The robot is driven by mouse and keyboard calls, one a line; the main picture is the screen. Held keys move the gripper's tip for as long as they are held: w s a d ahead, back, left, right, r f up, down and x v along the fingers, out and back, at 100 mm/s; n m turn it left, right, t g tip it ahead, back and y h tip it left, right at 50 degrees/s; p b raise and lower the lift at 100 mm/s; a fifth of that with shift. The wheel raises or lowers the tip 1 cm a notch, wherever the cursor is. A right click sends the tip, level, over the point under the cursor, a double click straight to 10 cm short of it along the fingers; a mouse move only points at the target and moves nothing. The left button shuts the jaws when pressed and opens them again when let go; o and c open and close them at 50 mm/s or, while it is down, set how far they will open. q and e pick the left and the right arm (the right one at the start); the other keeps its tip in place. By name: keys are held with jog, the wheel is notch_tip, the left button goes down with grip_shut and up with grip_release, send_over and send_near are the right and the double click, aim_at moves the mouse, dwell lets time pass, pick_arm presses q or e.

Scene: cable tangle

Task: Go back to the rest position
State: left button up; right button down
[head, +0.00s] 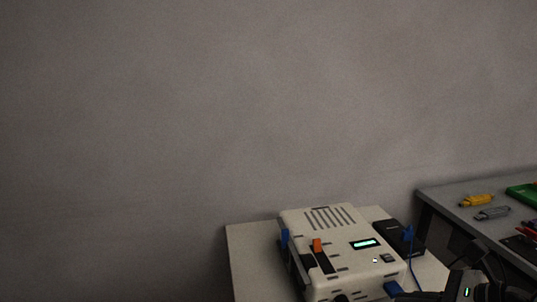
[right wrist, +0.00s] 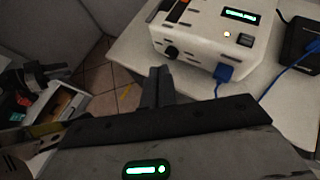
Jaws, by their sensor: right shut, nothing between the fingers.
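My right gripper (right wrist: 158,72) is shut and empty in the right wrist view. Its fingertips point toward the front left of a white device, near the table edge, and no contact shows. In the head view a dark part of my right arm, with a green light, shows at the bottom right; its fingers cannot be made out there.
The white device (head: 325,222) stands on a pale table (head: 243,262). A blue plug (right wrist: 231,74) is at its front, and a blue cable (right wrist: 272,70) runs toward a black box (head: 396,234). A grey bench (head: 447,196) with tools stands right.

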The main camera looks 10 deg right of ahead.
pick_arm(q)
jog(key=shift+s+a+f, duration=0.1)
jog(key=shift+s+f, duration=0.15)
jog(key=shift+f, duration=0.2)
jog(key=shift+s+a+f, duration=0.1)
jog(key=shift+s+f, duration=0.1)
jog(key=shift+f, duration=0.25)
pick_arm(e)
jog(key=s+a+f+n+h, duration=0.1)
jog(key=s+a+f+n, duration=0.2)
jog(key=n, duration=0.7)
jog(key=s+a+f+n+h, duration=0.2)
jog(key=a+f+n, duration=0.4)
jog(key=f+n, duration=0.4)
jog(key=s+a+f+n+t+h, duration=0.1)
jog(key=s+a+f+n, duration=0.4)
jog(key=f+n, duration=0.3)
jog(key=shift+a+f+n, duration=0.25)
jog(key=shift+a+n, duration=0.05)
jog(key=shift+n, duration=0.8)
pick_arm(q)
jog(key=shift+w+d+r, duration=0.1)
jog(key=shift+r, duration=0.15)
pick_arm(e)
jog(key=shift+w, duration=0.1)
